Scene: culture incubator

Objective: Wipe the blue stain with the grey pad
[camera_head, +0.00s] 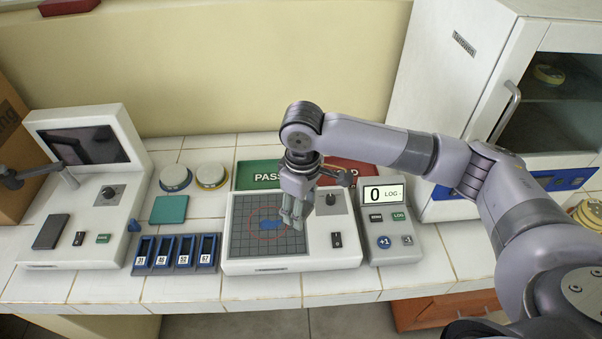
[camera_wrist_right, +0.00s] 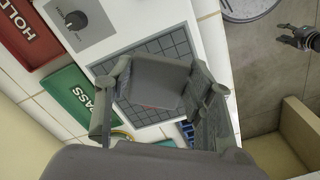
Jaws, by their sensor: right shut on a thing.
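The blue stain (camera_head: 271,225) lies inside a red outline on the dark gridded plate (camera_head: 240,243) of a white device. My right gripper (camera_head: 293,216) points down over the plate, just right of the stain's middle. It is shut on the grey pad, a block that shows between the fingers in the right wrist view (camera_wrist_right: 155,85). I cannot tell whether the pad touches the plate. In the wrist view the pad and gripper hide the stain. A small dark gripper, my left one (camera_wrist_right: 297,37), shows there over the floor, its fingers apart.
The LOG counter (camera_head: 388,225) stands right of the device. Numbered blue slots (camera_head: 183,268) and a teal square (camera_head: 169,209) are left. The green PASS panel (camera_head: 258,172) is behind. A screen device (camera_head: 110,245) stands far left, a white incubator (camera_head: 455,60) at back right.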

